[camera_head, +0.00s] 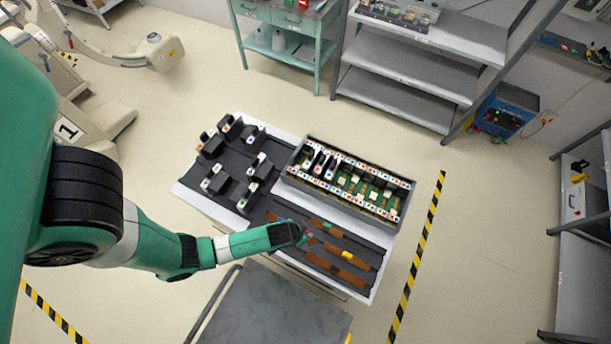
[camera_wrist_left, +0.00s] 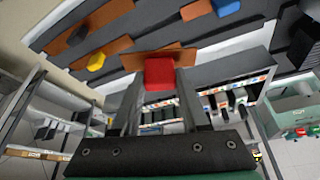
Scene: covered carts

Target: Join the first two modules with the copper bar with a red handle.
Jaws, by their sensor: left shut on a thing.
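My left gripper (camera_head: 302,235) is over the bar tray's left part. In the left wrist view its two fingers (camera_wrist_left: 159,92) are shut on a red handle (camera_wrist_left: 159,73), with a copper bar (camera_wrist_left: 158,54) behind it. I cannot tell how far this bar is above the tray. Other copper bars lie in the dark tray, one with a yellow handle (camera_head: 347,254), which also shows in the left wrist view (camera_wrist_left: 96,62). The modules, dark with white fronts, include several in the open case (camera_head: 388,219) and several on the dark mat (camera_head: 228,175). My right gripper is not in view.
The case, mat and bar tray share one white-topped cart (camera_head: 190,197). A grey covered cart (camera_head: 270,310) stands in front of it. Grey shelves (camera_head: 410,95) and a green workbench (camera_head: 285,45) stand at the back.

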